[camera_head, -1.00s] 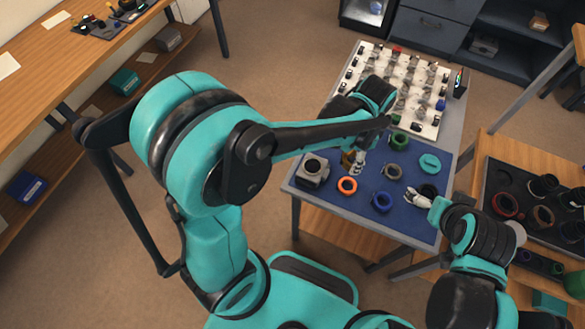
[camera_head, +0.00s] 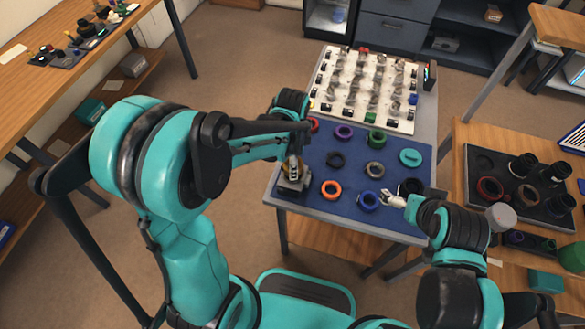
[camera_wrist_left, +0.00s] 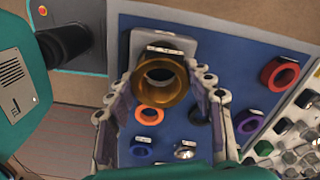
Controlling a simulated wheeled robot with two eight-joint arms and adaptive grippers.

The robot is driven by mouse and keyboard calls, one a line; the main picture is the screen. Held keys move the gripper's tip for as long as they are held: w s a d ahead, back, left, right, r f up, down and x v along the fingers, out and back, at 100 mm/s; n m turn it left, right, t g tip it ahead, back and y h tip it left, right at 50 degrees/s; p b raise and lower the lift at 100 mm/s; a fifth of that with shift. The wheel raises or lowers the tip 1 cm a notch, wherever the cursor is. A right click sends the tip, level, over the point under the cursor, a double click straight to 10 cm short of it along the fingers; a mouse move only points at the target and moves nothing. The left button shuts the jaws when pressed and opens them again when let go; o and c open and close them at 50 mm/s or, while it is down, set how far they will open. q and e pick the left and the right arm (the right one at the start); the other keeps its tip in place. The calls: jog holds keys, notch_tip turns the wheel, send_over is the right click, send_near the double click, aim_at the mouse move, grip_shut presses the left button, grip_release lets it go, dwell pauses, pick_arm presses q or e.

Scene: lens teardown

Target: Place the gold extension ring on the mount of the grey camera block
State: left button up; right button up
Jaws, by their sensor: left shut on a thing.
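My left gripper (camera_head: 294,170) is shut on the gold extension ring (camera_wrist_left: 160,82), which sits between its fingers in the left wrist view. The ring shows only partly behind the fingers in the head view. The grey camera block (camera_head: 293,185) stands at the left front of the blue mat, directly below the gripper. Its grey body (camera_wrist_left: 178,45) shows behind the ring in the left wrist view. The ring hides the mount, so I cannot tell whether they touch. My right gripper (camera_head: 393,200) is over the mat's right front, between a blue ring and a black ring; its opening is unclear.
A white board (camera_head: 325,75) with many small parts lies behind. A dark lens tray (camera_head: 480,205) is at the right.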

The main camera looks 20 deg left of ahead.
pick_arm(q)
notch_tip(320, 180, down, 3)
jog(key=shift+r+b, duration=0.2)
jog(key=shift+b, duration=0.15)
jog(key=shift+r, duration=0.1)
pick_arm(e)
jog(key=shift+f, duration=0.6)
pick_arm(q)
jog(key=shift+f, duration=0.2)
jog(key=o, duration=1.2)
jog(key=shift+r, duration=0.1)
jog(key=shift+o, duration=0.2)
pick_arm(e)
jog(key=shift+f, duration=0.1)
